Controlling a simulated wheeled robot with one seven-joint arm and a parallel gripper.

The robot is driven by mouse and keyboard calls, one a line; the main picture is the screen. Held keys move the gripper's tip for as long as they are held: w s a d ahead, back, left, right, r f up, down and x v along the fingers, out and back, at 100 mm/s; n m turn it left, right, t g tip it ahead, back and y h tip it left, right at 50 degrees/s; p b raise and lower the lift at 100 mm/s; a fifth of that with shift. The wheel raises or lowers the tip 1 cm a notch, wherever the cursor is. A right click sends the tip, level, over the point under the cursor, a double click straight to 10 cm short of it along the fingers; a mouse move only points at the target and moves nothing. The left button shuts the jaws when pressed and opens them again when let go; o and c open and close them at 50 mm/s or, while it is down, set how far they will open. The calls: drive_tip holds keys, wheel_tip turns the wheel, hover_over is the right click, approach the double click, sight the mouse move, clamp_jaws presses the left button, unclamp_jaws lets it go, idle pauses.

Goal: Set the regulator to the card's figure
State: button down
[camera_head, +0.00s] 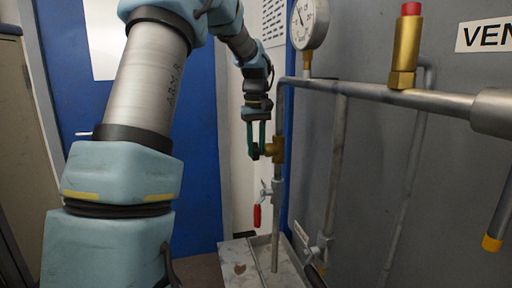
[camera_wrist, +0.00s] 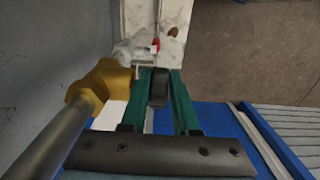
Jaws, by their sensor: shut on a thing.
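The brass regulator (camera_head: 277,150) sits on the vertical pipe in the head view; its brass body (camera_wrist: 103,82) is left of my fingers in the wrist view. My gripper (camera_head: 256,152) is at the regulator's left side, its green fingers pointing down in the head view. The fingers are shut on a black knob (camera_wrist: 158,88), which lies between them in the wrist view. A round pressure gauge (camera_head: 309,20) stands above on the horizontal pipe; its figures are too small to read. A white printed sheet (camera_head: 274,22) hangs behind it; I cannot tell whether it is the card.
A red-handled valve (camera_head: 257,214) hangs below the regulator. A brass relief valve with a red cap (camera_head: 406,45) stands on the horizontal pipe (camera_head: 365,92). A grey vessel wall is at right, with a partly seen "VEN" sign (camera_head: 485,34). A blue door (camera_head: 200,160) is behind my arm.

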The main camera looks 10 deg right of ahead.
drive_tip(key=t+b, duration=0.1)
drive_tip(key=b, duration=0.2)
drive_tip(key=shift+s+f, duration=0.1)
drive_tip(key=shift+f, duration=0.25)
drive_tip(key=shift+t+b, duration=0.4)
drive_tip(key=shift+b, duration=0.15)
drive_tip(key=shift+s+r+t+b, duration=0.1)
drive_tip(key=shift+r+t+b, duration=0.15)
drive_tip(key=shift+b, duration=0.3)
drive_tip(key=c, duration=0.9)
unclamp_jaws()
drive_tip(key=shift+c, duration=0.2)
drive_tip(key=b+v, duration=0.1)
drive_tip(key=v, duration=0.9)
drive_tip(key=shift+s+d+r+b, duration=0.15)
drive_tip(key=shift+r+b, duration=0.2)
